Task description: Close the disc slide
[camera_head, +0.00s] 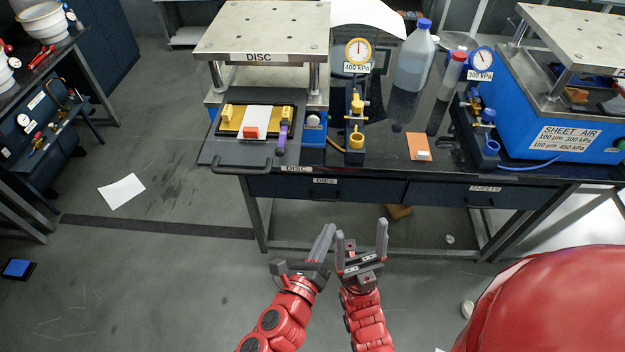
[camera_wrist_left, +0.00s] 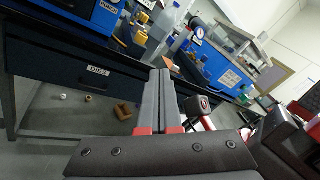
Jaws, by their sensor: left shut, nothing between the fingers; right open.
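The disc slide (camera_head: 222,149) is a dark plate pulled out toward the front of the bench, below the press marked DISC (camera_head: 262,32). Its dark handle (camera_head: 240,170) hangs past the bench's front edge. On the slide sit a yellow fixture (camera_head: 232,115) with a white sheet, an orange-red block (camera_head: 250,133) and a purple piece (camera_head: 283,138). My left gripper (camera_head: 327,236) is shut and empty, in front of the bench and well short of the handle. In the left wrist view its fingers (camera_wrist_left: 159,100) lie together. My right gripper (camera_head: 361,232) is open and empty beside it.
A yellow gauge (camera_head: 358,51) and valve stand right of the slide. A clear bottle (camera_head: 414,60) and a blue SHEET AIR press (camera_head: 560,135) are farther right. An orange card (camera_head: 418,146) lies on the bench. Drawers (camera_head: 325,188) are below. The floor in front is open.

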